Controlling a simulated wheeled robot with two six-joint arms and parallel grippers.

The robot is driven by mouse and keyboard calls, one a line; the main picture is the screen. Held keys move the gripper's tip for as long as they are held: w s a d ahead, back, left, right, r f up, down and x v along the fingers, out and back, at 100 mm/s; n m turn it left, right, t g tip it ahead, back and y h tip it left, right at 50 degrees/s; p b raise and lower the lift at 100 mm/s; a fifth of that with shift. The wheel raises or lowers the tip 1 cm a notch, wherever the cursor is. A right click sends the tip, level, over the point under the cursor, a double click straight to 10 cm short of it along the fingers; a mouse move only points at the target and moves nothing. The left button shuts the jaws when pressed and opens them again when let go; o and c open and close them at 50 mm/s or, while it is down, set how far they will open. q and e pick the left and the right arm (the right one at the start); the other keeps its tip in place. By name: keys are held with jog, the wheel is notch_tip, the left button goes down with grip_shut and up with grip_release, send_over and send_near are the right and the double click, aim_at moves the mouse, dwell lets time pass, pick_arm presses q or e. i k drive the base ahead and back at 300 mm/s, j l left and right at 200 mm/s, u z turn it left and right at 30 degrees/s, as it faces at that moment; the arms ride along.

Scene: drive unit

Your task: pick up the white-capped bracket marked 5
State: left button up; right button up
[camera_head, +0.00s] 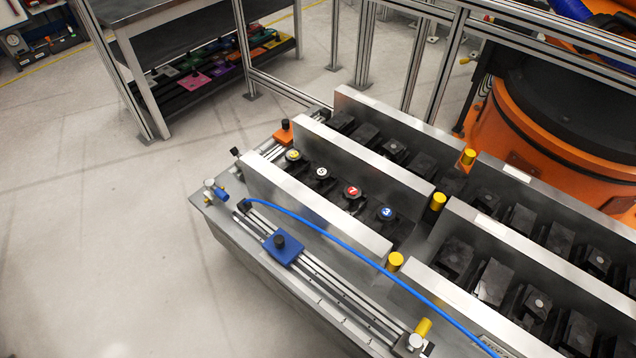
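The white-capped bracket (322,173) sits in the nearest row of slots of the metal fixture, between two upright metal walls. Its cap carries a small dark mark that is too small to read surely as 5. In the same row a yellow-capped bracket (293,155) is on its left, and a red-capped one (352,191) and a blue-capped one (386,213) are on its right. The bodies are dark and partly hidden by the near wall (310,206). Neither of my grippers is in view.
A blue cable (330,238) crosses the fixture's front. A blue slider block (283,249) sits on the front rail. Yellow knobs (438,201) stand between fixture sections. An orange robot base (530,140) stands behind the metal frame. The floor at left is clear.

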aim_at(322, 182)
jog(key=k+j+u, duration=0.1)
jog(key=k+u, duration=0.15)
jog(key=k, duration=0.4)
jog(key=i+j+u, duration=0.1)
jog(key=u, duration=0.4)
jog(key=i+j+u, duration=0.1)
jog(key=u, duration=0.35)
jog(key=i+u, duration=0.1)
jog(key=u, duration=0.4)
jog(key=i+z, duration=0.1)
jog(key=i, duration=1.05)
jog(key=i+z, duration=0.1)
jog(key=i, duration=1)
jog(key=i+j+z, duration=0.1)
jog(key=i, duration=1.05)
jog(key=i+l+z, duration=0.15)
jog(key=i+z, duration=0.55)
jog(key=z, duration=0.15)
jog(key=i+j+z, duration=0.1)
jog(key=i+z, duration=0.3)
jog(key=i+j+z, duration=0.25)
jog(key=z, duration=0.15)
jog(key=i+l+z, duration=0.15)
jog(key=i+z, duration=0.5)
jog(key=z, duration=0.2)
jog(key=i+z, duration=0.45)
jog(key=i+j+z, duration=0.2)
jog(key=z, duration=3.05)
jog(key=j, duration=0.1)
